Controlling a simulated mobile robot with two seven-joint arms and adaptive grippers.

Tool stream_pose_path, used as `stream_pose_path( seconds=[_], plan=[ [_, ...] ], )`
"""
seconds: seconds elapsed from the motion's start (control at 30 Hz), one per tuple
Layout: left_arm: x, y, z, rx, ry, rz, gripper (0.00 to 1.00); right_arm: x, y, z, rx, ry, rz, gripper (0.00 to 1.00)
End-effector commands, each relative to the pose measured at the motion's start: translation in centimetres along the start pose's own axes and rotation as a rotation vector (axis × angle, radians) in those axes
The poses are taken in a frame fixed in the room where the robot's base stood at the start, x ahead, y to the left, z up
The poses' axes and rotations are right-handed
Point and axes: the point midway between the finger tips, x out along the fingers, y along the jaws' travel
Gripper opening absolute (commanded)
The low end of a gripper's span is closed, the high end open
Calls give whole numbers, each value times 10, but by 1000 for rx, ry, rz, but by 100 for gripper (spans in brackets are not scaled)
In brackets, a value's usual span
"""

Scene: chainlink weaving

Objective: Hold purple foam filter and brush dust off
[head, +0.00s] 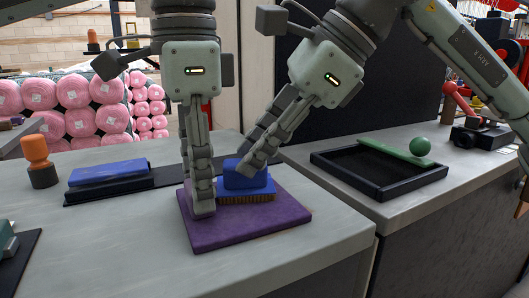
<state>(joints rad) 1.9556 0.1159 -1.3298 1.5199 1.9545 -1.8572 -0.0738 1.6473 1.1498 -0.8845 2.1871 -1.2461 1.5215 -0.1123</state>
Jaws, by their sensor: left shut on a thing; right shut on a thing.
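The purple foam filter (245,226) lies as a flat square on the grey worktop, near its front right corner. My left gripper (203,205) points straight down at the left part of the filter and is shut on it. A blue brush (262,192) with tan bristles rests on the filter's upper middle, bristles down. My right gripper (250,168) comes in tilted from the upper right and is shut on the brush. The gripper fingers hide part of the brush and the filter's left edge.
A blue block (108,171) sits on a dark tray left of the filter. An orange-topped dark object (38,155) stands further left.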

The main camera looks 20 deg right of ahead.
Motion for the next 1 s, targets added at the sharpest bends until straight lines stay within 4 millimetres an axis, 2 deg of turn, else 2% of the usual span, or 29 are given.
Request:
stream_pose_path(
  seconds=[0.37, 0.5, 1.0],
  plan=[
    [0, 0, 0, -1, 1, -2, 13, 14, -32, 6, 0, 1, 0, 0],
    [0, 0, 0, -1, 1, -2, 13, 9, -38, -4, 5, 2, -3, 0],
    [0, -1, 0, -2, 1, -2, 13, -8, 6, -11, 0, 3, 1, 0]
  ],
)
